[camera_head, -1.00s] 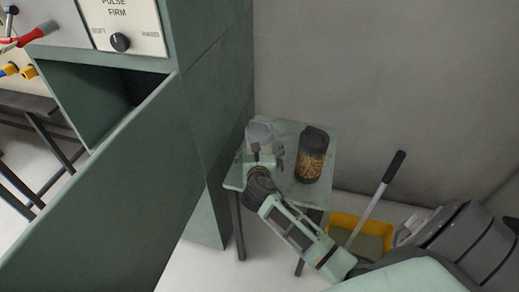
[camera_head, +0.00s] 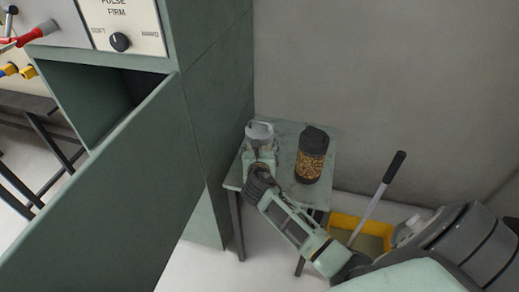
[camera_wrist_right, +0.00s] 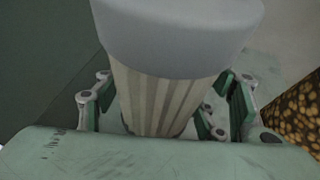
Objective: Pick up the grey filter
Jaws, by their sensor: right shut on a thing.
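The grey filter (camera_head: 259,131) stands upright on a small side table (camera_head: 288,137), near its back left corner. In the right wrist view the filter (camera_wrist_right: 158,95) has a smooth grey cap above a pale pleated body. My right gripper (camera_head: 261,152) is shut on the filter, with its fingers (camera_wrist_right: 166,108) on both sides of the pleated body. The filter's lower end is hidden behind the gripper. I cannot tell whether it still touches the table. My left gripper is not in view.
A dark-lidded jar of brown and yellow pieces (camera_head: 311,158) stands right of the filter on the table. A green cabinet (camera_head: 205,90) with an open panel (camera_head: 110,190) is close on the left. A yellow bin (camera_head: 345,221) with a black-handled tool (camera_head: 380,190) is on the floor at right.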

